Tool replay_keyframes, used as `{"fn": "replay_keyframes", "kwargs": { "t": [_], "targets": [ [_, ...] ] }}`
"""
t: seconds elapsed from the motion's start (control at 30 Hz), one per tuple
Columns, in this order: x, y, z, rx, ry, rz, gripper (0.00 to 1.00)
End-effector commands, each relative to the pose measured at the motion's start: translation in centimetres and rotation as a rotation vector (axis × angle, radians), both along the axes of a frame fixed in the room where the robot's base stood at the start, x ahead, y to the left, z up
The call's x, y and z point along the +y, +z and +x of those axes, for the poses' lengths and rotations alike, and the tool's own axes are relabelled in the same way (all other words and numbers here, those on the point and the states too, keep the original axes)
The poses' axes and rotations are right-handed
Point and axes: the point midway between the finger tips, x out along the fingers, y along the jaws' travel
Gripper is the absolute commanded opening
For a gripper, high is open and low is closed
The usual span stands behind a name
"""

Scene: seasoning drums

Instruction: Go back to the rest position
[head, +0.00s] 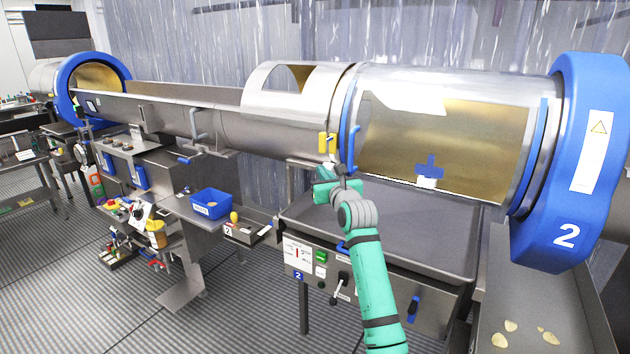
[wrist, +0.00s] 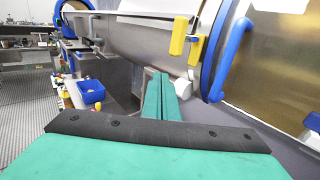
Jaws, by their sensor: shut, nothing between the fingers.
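My gripper (wrist: 160,95) is shut and empty in the wrist view, its two green fingers pressed together. In the head view my green arm reaches up from the bottom, and its end is in front of the drum near the yellow latch (head: 327,144). The yellow latch also shows in the wrist view (wrist: 187,35), above and to the right of the fingertips and apart from them in the picture. The blue curved handle (wrist: 231,60) is to the right of the latch. In the head view the fingertips are too small to make out clearly.
The drum with the blue end ring marked 2 (head: 575,160) fills the right. A grey tray (head: 440,240) lies below it, over a control panel (head: 320,270). A blue bin (head: 210,204) stands on a side table at left. Ribbed floor (head: 240,310) is open at lower left.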

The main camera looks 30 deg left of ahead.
Motion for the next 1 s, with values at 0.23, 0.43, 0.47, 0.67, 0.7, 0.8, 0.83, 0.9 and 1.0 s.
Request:
{"fn": "replay_keyframes", "kwargs": {
  "t": [0.23,0.43,0.47,0.67,0.7,0.8,0.83,0.9,1.0],
  "targets": [
    [-1.2,0.0,-3.2,0.000,-0.020,0.003,0.00],
    [-1.0,0.0,-5.1,0.000,-0.022,0.001,0.00],
    [-1.0,0.0,-5.2,0.000,-0.022,0.001,0.00],
    [-0.8,0.1,-5.6,0.001,-0.021,0.002,0.00],
    [-0.8,0.0,-5.7,0.003,-0.019,0.003,0.00],
    [-0.6,-1.0,-6.2,0.025,-0.004,0.021,0.00],
    [-0.5,-1.6,-6.5,0.038,0.005,0.032,0.00],
    [-0.5,-3.4,-7.4,0.082,0.034,0.072,0.00],
    [-0.7,-6.5,-9.4,0.169,0.086,0.159,0.00]
  ]
}}
